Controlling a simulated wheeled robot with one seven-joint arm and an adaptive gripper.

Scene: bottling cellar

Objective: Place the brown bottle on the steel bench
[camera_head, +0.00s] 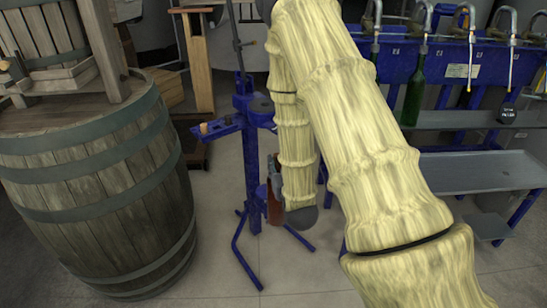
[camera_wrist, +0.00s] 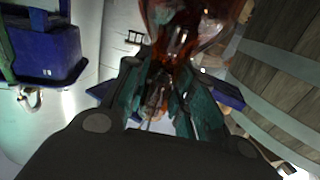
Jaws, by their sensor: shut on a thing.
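The brown bottle (camera_head: 274,210) hangs low beside the end of my arm in the head view, partly hidden by the arm. In the wrist view the bottle's amber glass (camera_wrist: 190,25) fills the top middle. My gripper (camera_wrist: 165,88) is shut on it, with a teal-dark finger on each side of the bottle. In the head view my gripper (camera_head: 272,172) is mostly hidden behind my arm. A grey steel surface (camera_head: 485,172), which looks like the steel bench, stands at the right, apart from the bottle. Its left part is hidden behind my arm.
A blue bottle filler (camera_head: 455,68) with several spouts stands above the steel surface. A green bottle (camera_head: 414,95) hangs or stands under one spout. A blue tripod stand (camera_head: 250,170) is right behind the bottle. A large wooden barrel (camera_head: 95,185) stands at the left.

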